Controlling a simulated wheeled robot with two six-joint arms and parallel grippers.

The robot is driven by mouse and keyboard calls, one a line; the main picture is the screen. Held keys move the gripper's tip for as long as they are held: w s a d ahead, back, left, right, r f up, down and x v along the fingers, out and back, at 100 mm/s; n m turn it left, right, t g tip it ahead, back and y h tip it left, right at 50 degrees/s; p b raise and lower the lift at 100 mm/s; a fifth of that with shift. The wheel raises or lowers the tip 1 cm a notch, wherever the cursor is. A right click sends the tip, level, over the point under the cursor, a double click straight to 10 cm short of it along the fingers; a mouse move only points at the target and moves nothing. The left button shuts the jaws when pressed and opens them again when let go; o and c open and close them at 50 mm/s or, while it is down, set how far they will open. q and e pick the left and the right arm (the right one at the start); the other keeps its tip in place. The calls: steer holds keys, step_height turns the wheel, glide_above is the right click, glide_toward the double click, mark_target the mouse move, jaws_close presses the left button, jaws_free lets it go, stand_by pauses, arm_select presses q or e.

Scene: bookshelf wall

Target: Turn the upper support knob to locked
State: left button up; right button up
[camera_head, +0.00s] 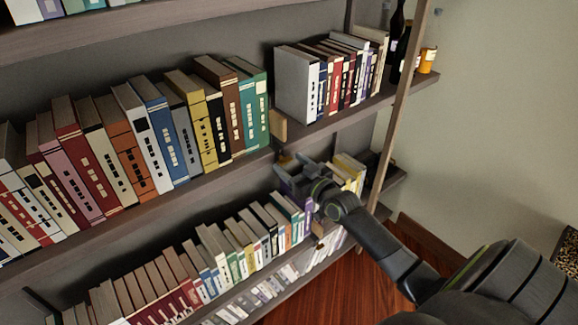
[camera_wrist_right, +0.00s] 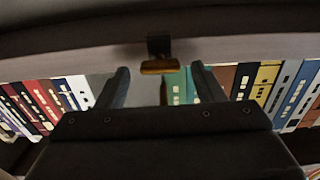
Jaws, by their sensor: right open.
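The upper support knob (camera_wrist_right: 160,67) is a small yellow-brown bar on a dark mount at the shelf edge. In the right wrist view it lies crosswise between the fingertips of my right gripper (camera_wrist_right: 160,71). The fingers are apart, with gaps on both sides of the knob, and grip nothing. In the head view my right gripper (camera_head: 290,172) is just below the front edge of the middle shelf, and largely hides the knob there. A small brown piece (camera_head: 318,242) on the lower shelf edge may be another knob. My left gripper is out of view.
Books fill the middle shelf (camera_head: 228,167) on both sides of a wooden block (camera_head: 278,125). More books stand on the lower shelf behind and beside my gripper. A wooden upright (camera_head: 401,105) and bottles (camera_head: 398,25) are at the right. The floor at lower right is open.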

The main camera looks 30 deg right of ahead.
steer(key=shift+w+a, duration=0.1)
steer(key=shift+w, duration=0.5)
steer(key=shift+c, duration=0.4)
steer(key=c, duration=0.9)
